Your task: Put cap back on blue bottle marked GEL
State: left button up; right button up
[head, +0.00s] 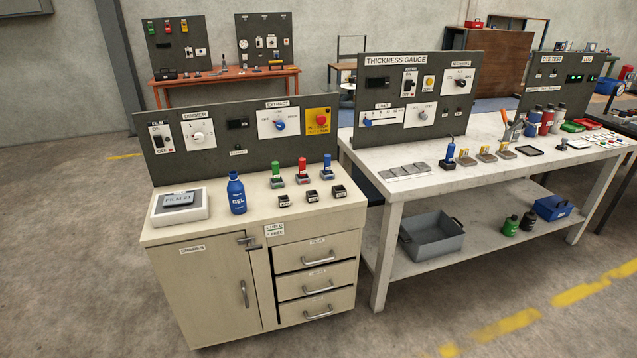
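The blue bottle (237,198) marked GEL stands upright on top of the beige cabinet (260,212), right of a white device with a grey display. Its narrow top is blue; I cannot tell at this size whether that is a bare neck or a cap. I cannot pick out a separate loose cap on the cabinet top. Neither of my grippers is in view.
Green, red and blue-handled pieces (302,172) and several small black blocks (312,195) stand right of the bottle. A white display unit (180,205) is on its left. A dark control panel (240,140) rises behind. A white workbench (440,185) stands to the right.

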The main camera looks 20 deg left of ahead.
aim_at(236, 191)
jog(key=z, duration=1.1)
jog(key=k, duration=1.25)
jog(key=u, duration=1.7)
jog(key=i, duration=0.5)
